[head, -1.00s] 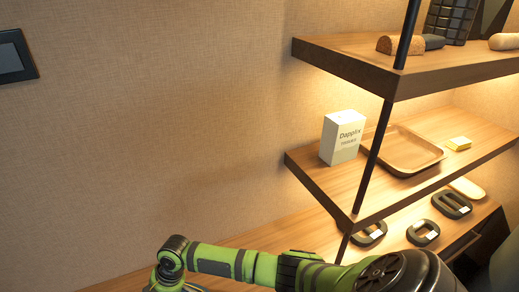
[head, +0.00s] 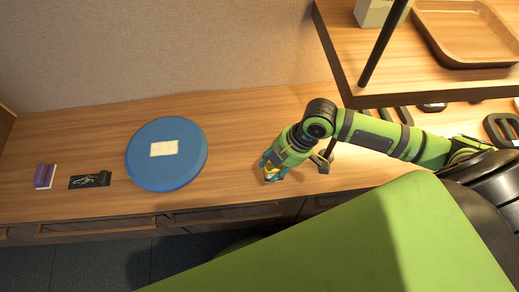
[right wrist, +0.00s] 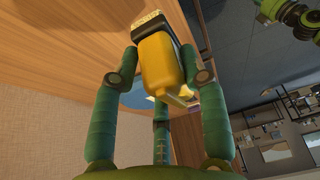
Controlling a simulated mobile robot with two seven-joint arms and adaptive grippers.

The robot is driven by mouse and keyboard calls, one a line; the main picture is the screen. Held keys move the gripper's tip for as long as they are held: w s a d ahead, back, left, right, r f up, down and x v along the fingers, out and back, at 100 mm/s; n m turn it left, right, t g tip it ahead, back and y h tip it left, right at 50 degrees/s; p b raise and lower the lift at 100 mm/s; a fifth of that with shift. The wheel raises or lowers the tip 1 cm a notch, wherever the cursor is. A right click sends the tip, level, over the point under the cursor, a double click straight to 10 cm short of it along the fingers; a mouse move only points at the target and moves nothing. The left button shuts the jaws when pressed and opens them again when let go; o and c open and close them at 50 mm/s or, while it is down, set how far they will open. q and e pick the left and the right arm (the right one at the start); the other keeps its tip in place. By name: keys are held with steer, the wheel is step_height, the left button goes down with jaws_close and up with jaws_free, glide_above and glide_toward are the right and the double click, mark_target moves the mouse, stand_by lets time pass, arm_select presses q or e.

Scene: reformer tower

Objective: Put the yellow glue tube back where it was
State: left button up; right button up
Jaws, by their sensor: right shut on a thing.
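My right gripper (head: 273,172) is over the wooden counter (head: 235,130), between the blue round disc and the shelf tower. It is shut on the yellow glue tube (right wrist: 160,62). In the right wrist view the tube is between the green fingers, with a dark end and a pale ribbed tip pointing away from the palm. In the head view the gripper hides nearly all of the tube. Whether the tube touches the counter cannot be told. My left gripper does not show in the head view.
A blue disc (head: 140,165) with a pale paper (head: 178,148) lies on the counter. A dark card (head: 90,180) and a purple item (head: 43,175) are at the left. The shelf (head: 345,65) with a wooden tray (head: 440,48) overhangs at the right. Counter around the gripper is clear.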

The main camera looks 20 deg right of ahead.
steer(key=w+a+f, duration=0.1)
steer(key=w+f, duration=0.1)
steer(key=w, duration=0.1)
steer(key=w+a+f+b, duration=0.1)
steer(key=w+f, duration=0.1)
steer(key=w, duration=0.2)
steer(key=w+a+f+b, duration=0.1)
steer(key=w+f, duration=0.1)
steer(key=w, duration=0.1)
steer(key=shift+w+a+f, duration=0.25)
steer(key=shift+a, duration=0.05)
steer(key=shift+w+f, duration=0.1)
steer(key=shift+f, duration=0.1)
step_height(320, 180, down, 3)
steer(key=shift+f+b, duration=0.2)
steer(key=shift+b, duration=0.2)
steer(key=shift+f, duration=0.2)
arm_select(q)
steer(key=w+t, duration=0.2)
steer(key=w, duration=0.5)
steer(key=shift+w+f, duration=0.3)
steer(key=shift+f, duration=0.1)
arm_select(e)
steer(key=shift+f, duration=0.1)
